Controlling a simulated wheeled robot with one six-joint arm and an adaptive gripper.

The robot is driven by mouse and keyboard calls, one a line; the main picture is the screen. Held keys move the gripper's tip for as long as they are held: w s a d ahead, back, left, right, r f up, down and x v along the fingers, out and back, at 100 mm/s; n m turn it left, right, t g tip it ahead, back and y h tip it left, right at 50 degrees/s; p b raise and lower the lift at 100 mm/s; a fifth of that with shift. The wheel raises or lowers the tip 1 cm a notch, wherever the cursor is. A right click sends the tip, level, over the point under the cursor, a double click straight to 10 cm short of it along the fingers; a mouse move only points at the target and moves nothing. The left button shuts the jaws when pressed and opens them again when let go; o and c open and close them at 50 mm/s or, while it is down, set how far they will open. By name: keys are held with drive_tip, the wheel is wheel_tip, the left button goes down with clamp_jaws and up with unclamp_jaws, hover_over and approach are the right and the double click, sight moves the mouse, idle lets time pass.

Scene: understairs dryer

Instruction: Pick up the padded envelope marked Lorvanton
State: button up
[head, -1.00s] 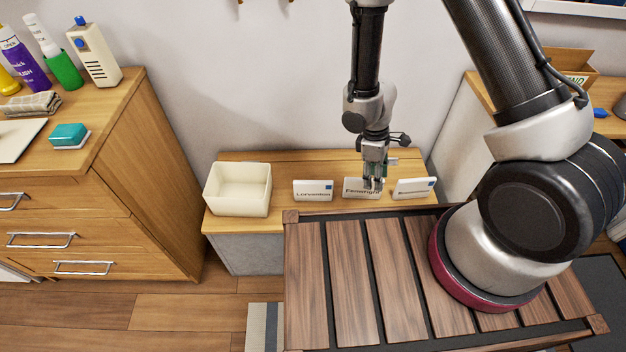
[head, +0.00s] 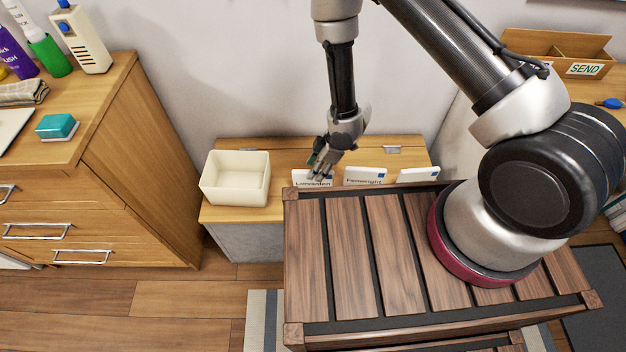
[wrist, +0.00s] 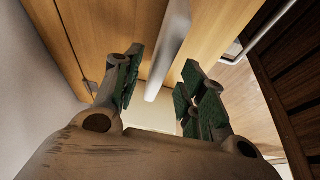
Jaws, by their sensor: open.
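The white padded envelope marked Lorvanton (head: 302,178) stands on edge on the low wooden bench top, leftmost of three similar envelopes. My gripper (head: 318,174) is over it, and the fingers cover part of its upper right. In the wrist view, a pale upright slab seen edge-on, apparently this envelope (wrist: 172,45), extends between the two open fingers (wrist: 160,78). I see a gap on both sides and no clear contact. The envelope marked Fennwright (head: 363,176) stands just right of it.
A third envelope (head: 418,175) stands further right; its label is too small to read. An empty cream bin (head: 236,198) sits left of the envelopes. A slatted wooden surface (head: 350,260) lies in front. A drawer cabinet (head: 150,150) is at left, and a SEND box (head: 585,69) at right.

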drive_tip(key=shift+a+f, duration=0.3)
drive_tip(key=shift+f, duration=0.35)
drive_tip(key=shift+f, duration=0.25)
drive_tip(key=shift+c, duration=0.5)
clamp_jaws()
